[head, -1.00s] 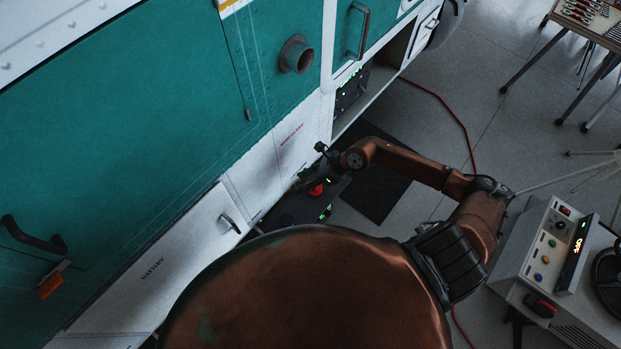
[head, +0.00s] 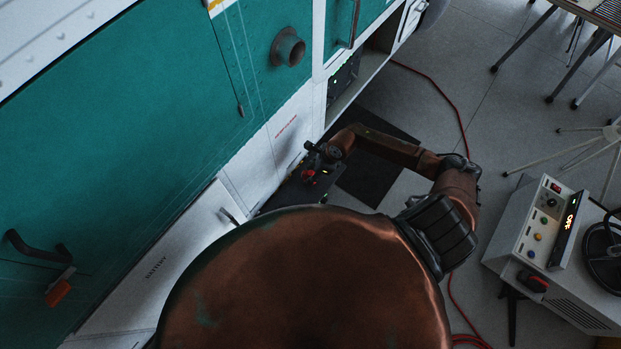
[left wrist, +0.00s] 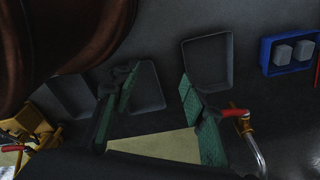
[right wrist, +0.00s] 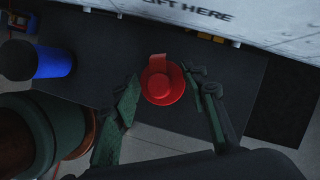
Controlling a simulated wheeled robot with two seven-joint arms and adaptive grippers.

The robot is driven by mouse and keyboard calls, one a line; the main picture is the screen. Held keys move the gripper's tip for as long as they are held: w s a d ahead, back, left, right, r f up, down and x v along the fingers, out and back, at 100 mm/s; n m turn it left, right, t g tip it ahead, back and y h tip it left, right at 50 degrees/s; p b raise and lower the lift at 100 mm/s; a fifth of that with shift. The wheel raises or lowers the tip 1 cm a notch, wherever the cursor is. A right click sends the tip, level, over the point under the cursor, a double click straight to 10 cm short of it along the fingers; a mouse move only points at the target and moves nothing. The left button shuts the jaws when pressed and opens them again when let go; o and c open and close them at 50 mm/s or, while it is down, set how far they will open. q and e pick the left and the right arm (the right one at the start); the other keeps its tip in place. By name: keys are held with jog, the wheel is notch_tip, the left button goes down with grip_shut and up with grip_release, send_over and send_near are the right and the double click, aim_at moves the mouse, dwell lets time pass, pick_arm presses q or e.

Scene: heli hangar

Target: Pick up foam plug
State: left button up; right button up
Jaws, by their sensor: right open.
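The foam plug looks to be the round red piece with a raised tab (right wrist: 162,88) in the right wrist view. It sits on a dark surface beside the white aircraft panel. In the head view it is a small red spot (head: 308,175) beside my right gripper. My right gripper (right wrist: 164,78) is open, its green-padded fingers to either side of the plug in the picture. I cannot tell whether they touch it. My left gripper (left wrist: 158,78) is open over a dark surface with shallow grey trays (left wrist: 208,60), away from the plug; the head view does not show it.
A blue cylinder (right wrist: 52,62) stands left of the plug. The teal and white aircraft side (head: 130,130) rises close by. A control box (head: 545,225) stands at the right, and a red hose (head: 450,105) crosses the floor. A blue bin (left wrist: 290,52) holds two grey blocks.

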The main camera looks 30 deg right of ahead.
jog(key=c, duration=0.6)
grip_shut()
pick_arm(q)
jog(key=shift+s, duration=0.6)
jog(key=shift+w, duration=0.1)
pick_arm(e)
jog(key=shift+r, duration=0.55)
pick_arm(q)
notch_tip(320, 180, down, 3)
jog(key=b, duration=0.3)
jog(key=shift+f, duration=0.2)
pick_arm(e)
jog(key=s+d+r, duration=0.1)
jog(key=s+r, duration=1.1)
jog(key=s, duration=0.2)
